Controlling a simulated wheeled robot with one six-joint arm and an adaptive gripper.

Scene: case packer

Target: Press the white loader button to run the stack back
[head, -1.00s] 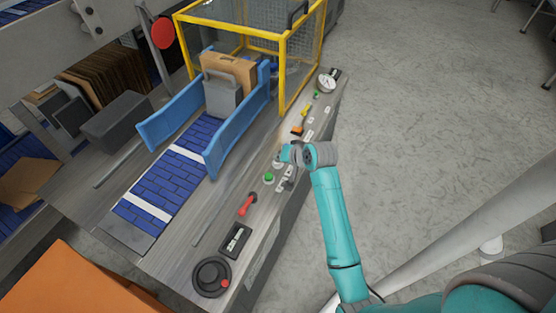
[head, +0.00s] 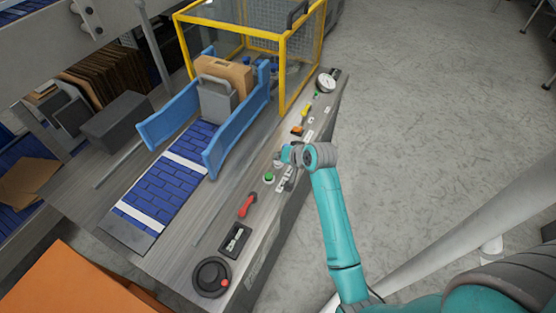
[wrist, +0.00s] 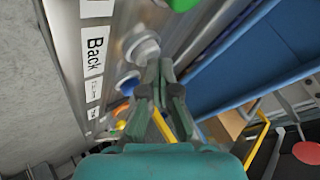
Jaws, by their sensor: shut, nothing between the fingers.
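The white loader button (wrist: 141,46) is a round white cap on a metal collar, beside a label reading "Back" (wrist: 95,50) in the wrist view. My gripper (wrist: 160,66) is shut and empty, with its fingertips at the button's lower edge in that view. I cannot tell whether they press it. In the head view my gripper (head: 286,156) is at the control panel, and the white button (head: 278,163) is partly hidden beside it. The carton (head: 226,74) stands on the blue belt (head: 160,190) behind a grey pusher block (head: 216,103), between blue side guides.
A green button (head: 269,178), a red lever (head: 248,206), a black switch (head: 235,240) and a black dial (head: 212,277) line the panel nearer to me. A yellow guard frame (head: 282,70) and a gauge (head: 326,82) stand farther along.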

